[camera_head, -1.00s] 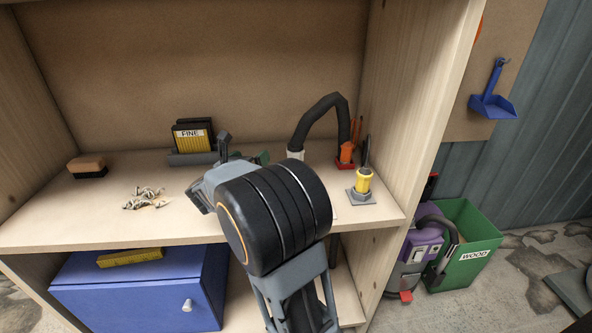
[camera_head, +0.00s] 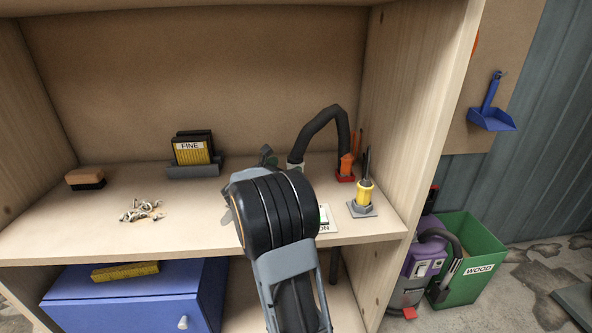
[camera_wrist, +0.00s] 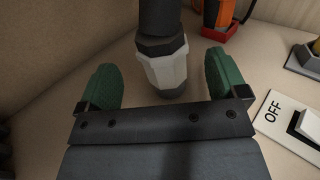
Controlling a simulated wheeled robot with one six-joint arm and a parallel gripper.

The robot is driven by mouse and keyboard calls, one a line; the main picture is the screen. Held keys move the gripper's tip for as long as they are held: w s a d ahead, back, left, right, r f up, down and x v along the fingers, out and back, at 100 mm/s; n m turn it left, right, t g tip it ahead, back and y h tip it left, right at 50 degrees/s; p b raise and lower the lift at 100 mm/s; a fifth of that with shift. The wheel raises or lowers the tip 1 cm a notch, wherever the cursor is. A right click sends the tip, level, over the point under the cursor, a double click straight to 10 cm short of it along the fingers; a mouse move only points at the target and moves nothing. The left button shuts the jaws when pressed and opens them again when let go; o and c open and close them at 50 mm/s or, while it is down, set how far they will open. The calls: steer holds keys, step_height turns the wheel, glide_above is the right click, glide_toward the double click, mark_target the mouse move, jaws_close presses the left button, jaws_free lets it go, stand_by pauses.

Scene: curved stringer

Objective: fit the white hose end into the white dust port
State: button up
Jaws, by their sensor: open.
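The white hose end (camera_wrist: 165,66) is a faceted pale collar on the black hose (camera_head: 325,122). It stands upright at the back right of the shelf, with a dark ring at its lower end. In the head view the hose end (camera_head: 295,163) shows just behind my wrist. My gripper (camera_wrist: 164,82) is open, with one green finger on each side of the hose end and a visible gap on both sides. In the head view my wrist hides most of the gripper. I cannot make out the white dust port in either view.
A switch plate (camera_wrist: 292,125) marked OFF lies right of my gripper. An orange tool in a red holder (camera_head: 346,170) and a yellow-handled tool on a grey base (camera_head: 364,196) stand to the right. Metal bits (camera_head: 141,211) and a FINE block holder (camera_head: 193,152) are left.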

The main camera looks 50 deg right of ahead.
steer(key=d, duration=0.5)
steer(key=c, duration=1.1)
